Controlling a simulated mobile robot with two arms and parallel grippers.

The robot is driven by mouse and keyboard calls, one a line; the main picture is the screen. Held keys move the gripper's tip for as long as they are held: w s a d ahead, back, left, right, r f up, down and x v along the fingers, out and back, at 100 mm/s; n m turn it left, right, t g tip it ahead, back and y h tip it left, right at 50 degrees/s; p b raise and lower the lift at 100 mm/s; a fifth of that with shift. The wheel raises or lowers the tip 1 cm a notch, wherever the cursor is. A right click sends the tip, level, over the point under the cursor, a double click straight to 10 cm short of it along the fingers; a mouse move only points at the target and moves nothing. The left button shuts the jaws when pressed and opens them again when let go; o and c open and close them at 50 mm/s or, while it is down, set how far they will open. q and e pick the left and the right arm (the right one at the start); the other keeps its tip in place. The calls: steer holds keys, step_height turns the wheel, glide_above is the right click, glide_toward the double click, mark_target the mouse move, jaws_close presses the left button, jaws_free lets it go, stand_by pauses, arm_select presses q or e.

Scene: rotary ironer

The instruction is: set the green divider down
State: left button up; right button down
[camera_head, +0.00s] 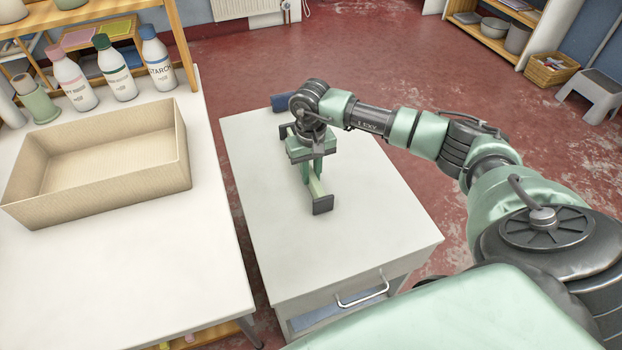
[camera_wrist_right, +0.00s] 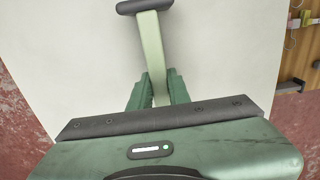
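The green divider (camera_head: 315,188) is a pale green bar with dark end caps. It is over the white cabinet top (camera_head: 375,210), with its near end pointing toward me. My right gripper (camera_head: 309,165) reaches down over its middle and hides part of it. In the right wrist view the gripper's two green fingers (camera_wrist_right: 158,88) lie against both sides of the divider (camera_wrist_right: 154,45), shut on it. I cannot tell whether the divider touches the top or hangs just above it. My left gripper is not in view.
Left of the cabinet, across a narrow gap, a white table (camera_head: 130,270) bears an open beige box (camera_head: 110,190) and several bottles (camera_head: 115,70). A dark blue object (camera_head: 284,102) lies at the cabinet's far edge. The cabinet top is clear in front and to the right.

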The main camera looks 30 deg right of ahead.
mark_target(311, 172)
steer(key=shift+r, duration=0.1)
steer(key=shift+r, duration=0.5)
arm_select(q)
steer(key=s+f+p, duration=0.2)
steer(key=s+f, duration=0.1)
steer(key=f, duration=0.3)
arm_select(e)
step_height(311, 172, up, 19)
steer(key=s+a+n, duration=0.1)
steer(key=s+a, duration=0.2)
steer(key=a, duration=0.4)
steer(key=s+a+n, duration=0.2)
steer(key=s+a, duration=0.2)
steer(key=a, duration=0.2)
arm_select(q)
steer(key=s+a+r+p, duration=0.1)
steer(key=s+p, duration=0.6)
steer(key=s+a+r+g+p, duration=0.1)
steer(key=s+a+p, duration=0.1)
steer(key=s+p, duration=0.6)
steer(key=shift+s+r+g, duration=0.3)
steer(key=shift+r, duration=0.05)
arm_select(e)
steer(key=s+r, duration=0.8)
steer(key=r, duration=0.3)
steer(key=shift+a+r, duration=0.25)
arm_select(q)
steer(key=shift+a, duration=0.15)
